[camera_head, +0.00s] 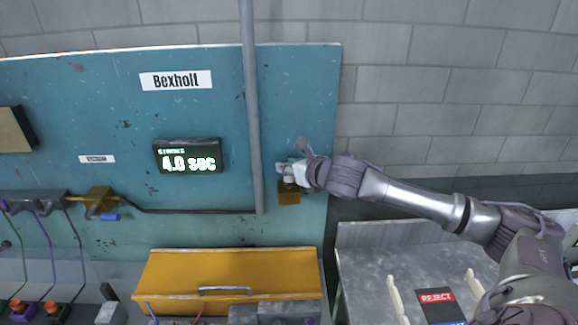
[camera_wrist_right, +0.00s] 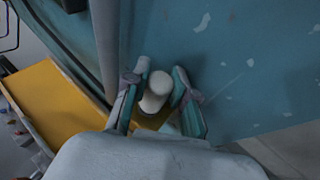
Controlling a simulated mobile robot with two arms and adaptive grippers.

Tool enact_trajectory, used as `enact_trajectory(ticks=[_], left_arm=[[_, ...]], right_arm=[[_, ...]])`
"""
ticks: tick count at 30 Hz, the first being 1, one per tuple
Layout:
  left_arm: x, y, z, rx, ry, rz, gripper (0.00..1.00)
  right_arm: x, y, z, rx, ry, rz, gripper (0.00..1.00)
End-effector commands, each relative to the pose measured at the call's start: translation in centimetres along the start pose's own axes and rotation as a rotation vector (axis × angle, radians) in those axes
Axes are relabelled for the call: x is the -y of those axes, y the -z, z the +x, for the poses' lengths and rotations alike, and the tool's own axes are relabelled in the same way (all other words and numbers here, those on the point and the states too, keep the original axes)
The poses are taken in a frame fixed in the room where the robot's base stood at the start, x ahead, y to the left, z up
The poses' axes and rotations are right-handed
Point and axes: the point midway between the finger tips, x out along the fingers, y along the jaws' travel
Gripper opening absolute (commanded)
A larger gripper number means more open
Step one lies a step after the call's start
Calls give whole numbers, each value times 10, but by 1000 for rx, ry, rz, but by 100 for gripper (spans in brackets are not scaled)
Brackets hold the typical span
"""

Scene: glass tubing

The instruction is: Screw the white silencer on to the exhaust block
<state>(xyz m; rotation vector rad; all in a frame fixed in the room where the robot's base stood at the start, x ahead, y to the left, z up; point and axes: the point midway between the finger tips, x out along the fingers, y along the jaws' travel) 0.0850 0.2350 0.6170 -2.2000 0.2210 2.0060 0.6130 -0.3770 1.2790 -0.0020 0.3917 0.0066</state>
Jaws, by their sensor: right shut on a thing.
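My right gripper (camera_head: 288,174) reaches in from the right to the teal panel and is shut on the white silencer (camera_head: 289,180). In the right wrist view, the right gripper's teal fingertips (camera_wrist_right: 160,88) stand on either side of the pale, round silencer (camera_wrist_right: 154,93). The brass exhaust block (camera_head: 289,197) is on the panel directly below the silencer. Its brass edge (camera_wrist_right: 150,121) shows beside the silencer in the wrist view. The silencer looks in line with the block, but how far it is threaded in is hidden. My left gripper is not in view.
A grey vertical pipe (camera_head: 253,120) runs close left of the gripper. A yellow cover with a handle (camera_head: 230,270) juts out below. A display (camera_head: 187,156) reads 4.0 sec. A grey table (camera_head: 375,275) with a REJECT label stands lower right.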

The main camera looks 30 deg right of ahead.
Motion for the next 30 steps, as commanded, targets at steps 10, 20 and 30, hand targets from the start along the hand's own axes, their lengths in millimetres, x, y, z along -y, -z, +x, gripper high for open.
enact_trajectory(ticks=[10, 20, 30], left_arm=[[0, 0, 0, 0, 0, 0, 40], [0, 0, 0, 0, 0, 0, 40], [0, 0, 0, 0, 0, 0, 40]], right_arm=[[-4, 0, 1, -1, 291, 130, 0], [-2, 1, 0, -2, 546, 230, 0], [-1, 2, 0, -3, 549, 229, 45]])
